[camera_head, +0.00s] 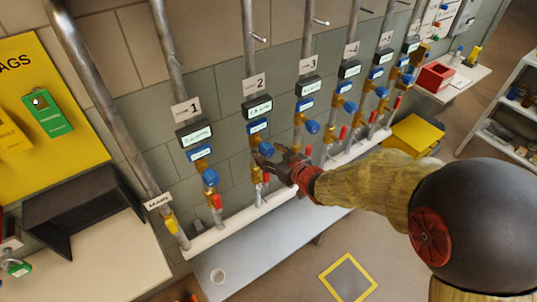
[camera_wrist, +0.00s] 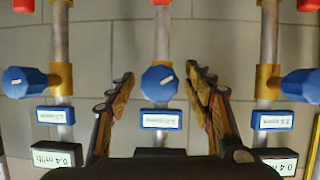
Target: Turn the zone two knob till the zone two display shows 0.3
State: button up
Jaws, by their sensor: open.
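The zone two label (camera_head: 254,84) is on the second pipe, above the dark zone two display (camera_head: 257,108). The display's digits are too small to read. In the wrist view, the blue zone two knob (camera_wrist: 160,83) has a pale mark and sits between my open fingers. A visible gap separates it from each finger. My gripper (camera_wrist: 158,78) is open and empty; in the head view, my gripper (camera_head: 262,158) reaches the second pipe from the right and partly covers the knob (camera_head: 266,148). In the wrist view, my gripper's body hides the zone two display.
Neighbouring blue knobs (camera_wrist: 22,82) and (camera_wrist: 302,86) stand on either side, outside my fingers. Their displays (camera_wrist: 55,155) and (camera_wrist: 279,160) appear upside down, reading about 0.4. Red-handled parts (camera_head: 217,201) are lower on the pipes. A grey bench (camera_head: 250,255) runs below.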

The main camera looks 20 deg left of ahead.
jog(key=shift+w+a+f, duration=0.1)
jog(key=shift+w+a, duration=0.1)
jog(key=shift+a, duration=0.05)
jog(key=shift+c, duration=0.4)
jog(key=c, duration=1.1)
jog(key=shift+p, duration=0.5)
